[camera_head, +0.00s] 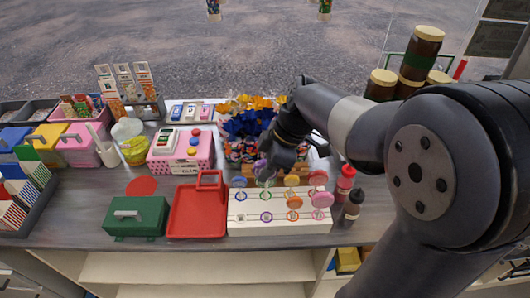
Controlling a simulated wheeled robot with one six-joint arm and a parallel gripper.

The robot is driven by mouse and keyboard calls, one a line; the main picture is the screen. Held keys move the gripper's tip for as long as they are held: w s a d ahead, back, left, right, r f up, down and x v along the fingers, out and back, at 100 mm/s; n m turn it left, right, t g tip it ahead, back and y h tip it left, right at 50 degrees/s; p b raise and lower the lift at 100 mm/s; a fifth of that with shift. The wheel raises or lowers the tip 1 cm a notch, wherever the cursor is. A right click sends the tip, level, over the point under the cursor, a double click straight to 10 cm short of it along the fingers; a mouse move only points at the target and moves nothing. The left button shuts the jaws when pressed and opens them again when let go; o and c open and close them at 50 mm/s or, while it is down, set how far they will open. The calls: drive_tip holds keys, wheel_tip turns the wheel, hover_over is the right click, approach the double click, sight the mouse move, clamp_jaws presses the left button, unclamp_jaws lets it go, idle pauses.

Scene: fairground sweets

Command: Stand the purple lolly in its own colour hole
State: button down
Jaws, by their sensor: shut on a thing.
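The white lolly stand (280,226) lies on the counter, with small coloured rings around holes in its top. My gripper (266,172) is above the back left part of the stand, shut on the purple lolly (261,167), whose head partly shows at the fingers. The lower end of its stick is too small to make out, so I cannot tell whether it touches the stand. A purple-blue ring (266,217) shows at the front of the stand. Orange lollies (294,202) and pink lollies (322,200) stand on the right.
A red tray (197,222) and a green box (137,217) are left of the stand. Red and dark sauce bottles (353,204) stand close on its right. A pile of wrapped sweets (243,124) and a pink box (181,158) are behind. The counter's front edge is close to the stand.

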sight(266, 196)
drive_tip(key=shift+s+d+f, duration=0.1)
drive_tip(key=shift+s+f, duration=0.15)
drive_tip(key=shift+f, duration=0.1)
drive_tip(key=shift+f+b, duration=1.9)
drive_tip(key=shift+f, duration=1)
drive_tip(key=shift+f+b, duration=0.35)
drive_tip(key=shift+b, duration=0.6)
drive_tip(key=shift+f, duration=0.15)
drive_tip(key=shift+f+b, duration=0.5)
drive_tip(key=shift+b, duration=0.15)
drive_tip(key=shift+f+b, duration=0.7)
drive_tip(key=shift+b, duration=0.05)
drive_tip(key=shift+f, duration=0.1)
